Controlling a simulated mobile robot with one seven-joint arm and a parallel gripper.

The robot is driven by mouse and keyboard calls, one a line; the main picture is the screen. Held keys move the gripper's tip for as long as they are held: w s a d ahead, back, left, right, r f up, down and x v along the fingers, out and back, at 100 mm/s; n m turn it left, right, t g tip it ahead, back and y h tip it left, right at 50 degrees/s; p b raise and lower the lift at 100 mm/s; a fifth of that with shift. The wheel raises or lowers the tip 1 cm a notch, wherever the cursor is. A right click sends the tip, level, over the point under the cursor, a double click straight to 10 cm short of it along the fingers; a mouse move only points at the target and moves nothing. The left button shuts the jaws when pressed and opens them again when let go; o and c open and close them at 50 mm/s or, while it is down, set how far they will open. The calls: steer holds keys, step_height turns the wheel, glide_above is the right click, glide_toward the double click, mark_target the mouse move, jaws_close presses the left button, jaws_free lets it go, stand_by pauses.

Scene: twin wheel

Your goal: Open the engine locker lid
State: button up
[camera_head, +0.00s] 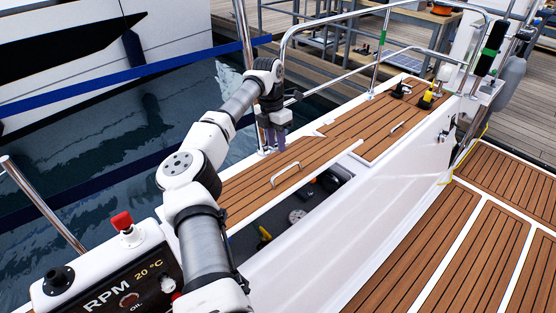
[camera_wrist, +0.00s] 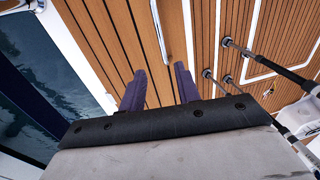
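The teak-planked engine locker lid (camera_head: 245,186) lies in the middle of the head view, with a metal bar handle (camera_head: 286,173) near its front edge. A dark gap with parts inside shows along that front edge, so the lid looks partly raised; its exact angle is unclear. My gripper (camera_head: 275,140) points down near the lid's far side, behind the handle. In the wrist view, its two purple fingers (camera_wrist: 159,82) are apart with only planking between them. The handle (camera_wrist: 160,32) shows beyond the fingertips, apart from them.
A second teak panel with its own handle (camera_head: 397,126) lies farther right, bearing a yellow-and-black item (camera_head: 430,96). A steel rail (camera_head: 330,58) runs behind the lid. A console with a red knob (camera_head: 122,222) stands front left.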

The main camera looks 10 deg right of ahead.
steer(key=shift+w+a+r, duration=0.1)
steer(key=shift+w+r, duration=0.05)
steer(key=shift+r, duration=1)
steer(key=shift+w+a+r, duration=0.1)
steer(key=shift+w+r, duration=0.05)
steer(key=shift+r, duration=0.95)
